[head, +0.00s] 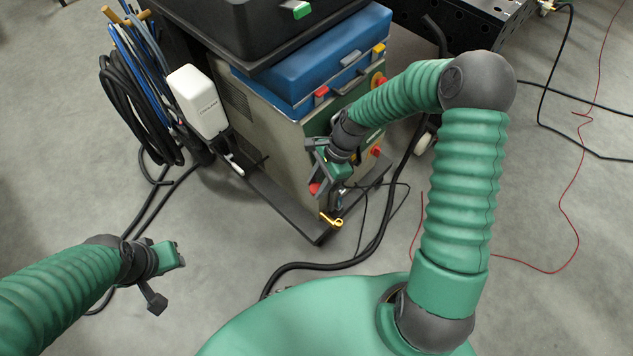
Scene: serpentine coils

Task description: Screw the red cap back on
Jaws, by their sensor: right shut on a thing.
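My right gripper (325,184) is in front of the lower front of the beige machine (283,150). It is shut on a small red thing (315,188), which looks like the red cap; the gripper covers part of it. Whether the cap touches a threaded neck is hidden. A brass fitting (331,220) sticks out just below the gripper. My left gripper (180,256) hangs over bare floor at the lower left, well apart from the machine; its fingers are too small to judge.
A blue case (310,80) and a black case lie on the machine. Red knobs (376,152) are on its front. A white coolant bottle (197,100) and coiled hoses (125,100) hang at its left. A black cable (350,258) crosses the floor.

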